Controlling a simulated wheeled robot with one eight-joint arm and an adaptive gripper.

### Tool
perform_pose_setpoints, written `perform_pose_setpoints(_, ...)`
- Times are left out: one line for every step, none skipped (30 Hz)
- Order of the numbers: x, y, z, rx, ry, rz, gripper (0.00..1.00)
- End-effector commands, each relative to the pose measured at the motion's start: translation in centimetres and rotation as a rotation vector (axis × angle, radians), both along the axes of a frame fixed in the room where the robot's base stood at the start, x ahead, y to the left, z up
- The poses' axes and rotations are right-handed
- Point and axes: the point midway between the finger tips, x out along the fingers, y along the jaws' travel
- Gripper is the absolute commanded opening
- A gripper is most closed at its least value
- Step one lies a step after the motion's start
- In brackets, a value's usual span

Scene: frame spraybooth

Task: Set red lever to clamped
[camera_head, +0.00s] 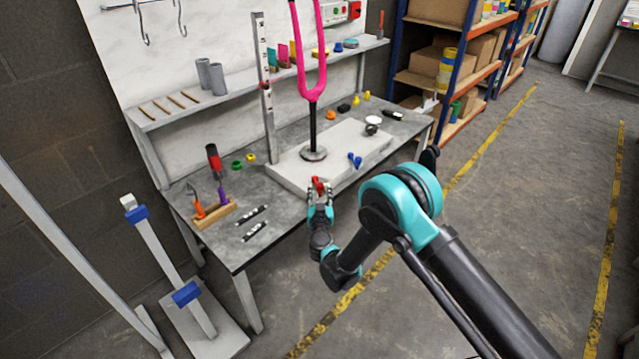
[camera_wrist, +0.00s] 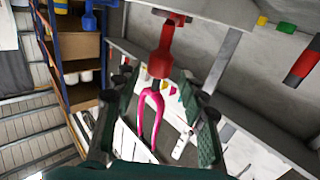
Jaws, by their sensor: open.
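The red lever (camera_head: 318,185) is at the front edge of the pale base plate (camera_head: 285,172) on the workbench. My gripper (camera_head: 319,193) is open, right at the lever in the head view. In the wrist view its two dark green pads (camera_wrist: 155,115) stand apart on either side, with nothing clasped between them. My fingers partly hide the lever in the head view, so I cannot tell whether they touch it.
A pink fork (camera_head: 307,70) stands upright on the plate, beside a tall metal upright (camera_head: 264,90). A wooden tool rack (camera_head: 215,213) and two dark strips lie on the bench at left. Open floor lies to the right.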

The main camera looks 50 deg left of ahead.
Motion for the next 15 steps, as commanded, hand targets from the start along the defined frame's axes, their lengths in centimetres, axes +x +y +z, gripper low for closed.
perform_pose_setpoints(-0.8,-0.7,0.0,0.000,0.000,0.002,0.42)
perform_pose_setpoints(-1.2,-1.1,0.0,0.000,0.000,0.002,0.42)
perform_pose_setpoints(-1.6,-1.7,0.0,0.000,0.000,0.002,0.42)
perform_pose_setpoints(-1.9,-2.0,0.0,0.000,0.000,0.001,0.42)
perform_pose_setpoints(-2.1,-2.3,0.0,0.000,0.000,0.002,0.42)
perform_pose_setpoints(-2.5,-2.7,0.0,0.000,0.000,0.002,0.42)
perform_pose_setpoints(-2.7,-3.0,0.0,0.000,0.000,0.002,0.42)
perform_pose_setpoints(-2.9,-3.2,0.0,0.000,0.000,0.002,0.42)
perform_pose_setpoints(-3.1,-3.4,0.0,0.000,0.000,0.001,0.42)
perform_pose_setpoints(-3.2,-3.5,0.0,0.000,0.000,0.001,0.42)
perform_pose_setpoints(-3.3,-3.7,0.0,0.000,0.000,0.001,0.42)
perform_pose_setpoints(-3.3,-3.8,0.0,0.000,0.000,0.000,0.42)
perform_pose_setpoints(-3.4,-3.8,0.0,0.000,0.000,0.000,0.42)
perform_pose_setpoints(-3.4,-3.9,0.0,0.000,0.000,0.000,0.42)
perform_pose_setpoints(-3.4,-3.9,0.0,0.000,0.000,0.000,0.42)
